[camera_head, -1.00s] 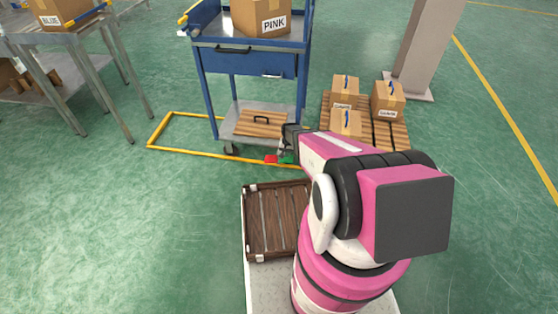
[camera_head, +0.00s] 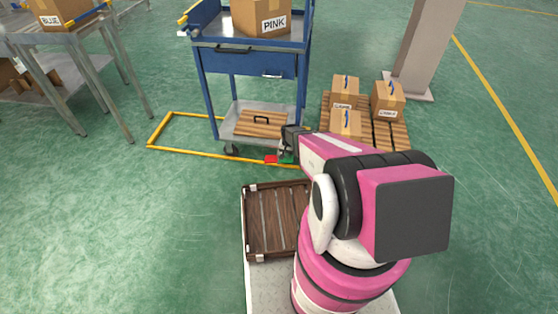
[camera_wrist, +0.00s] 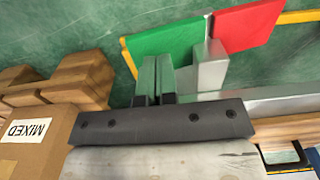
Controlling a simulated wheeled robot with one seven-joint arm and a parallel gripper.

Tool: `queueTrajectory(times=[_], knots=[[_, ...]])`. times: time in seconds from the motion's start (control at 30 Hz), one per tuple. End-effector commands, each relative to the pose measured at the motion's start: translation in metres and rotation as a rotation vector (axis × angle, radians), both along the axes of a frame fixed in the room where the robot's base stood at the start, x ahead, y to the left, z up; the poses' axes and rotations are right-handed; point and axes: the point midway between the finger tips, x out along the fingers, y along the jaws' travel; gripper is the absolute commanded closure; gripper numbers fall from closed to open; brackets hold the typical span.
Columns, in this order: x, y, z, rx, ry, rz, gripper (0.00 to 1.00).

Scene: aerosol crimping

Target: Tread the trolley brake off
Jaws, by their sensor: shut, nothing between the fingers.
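The blue trolley (camera_head: 248,62) stands inside a yellow floor frame. At its near lower edge are a red pedal (camera_head: 271,159) and, to the right of it, a green pedal (camera_head: 287,160). The wrist view shows the green pedal (camera_wrist: 170,37) and the red pedal (camera_wrist: 246,25) side by side, with a grey metal block (camera_wrist: 211,66) close by. My gripper (camera_wrist: 155,78) is shut and empty, its fingertips at the edge of the green pedal in that view. I cannot tell whether they touch it. In the head view my gripper (camera_head: 284,150) is just above the green pedal.
A pallet (camera_head: 388,133) with several cartons stands to the right. A steel table (camera_head: 75,40) is at left. Green floor at left is clear.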

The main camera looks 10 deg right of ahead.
Motion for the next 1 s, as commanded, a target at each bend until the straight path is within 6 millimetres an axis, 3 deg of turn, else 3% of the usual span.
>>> queueTrajectory(times=[1.0], knots=[[0.001,0.000,-0.027,0.001,-0.001,0.000,1.00]])
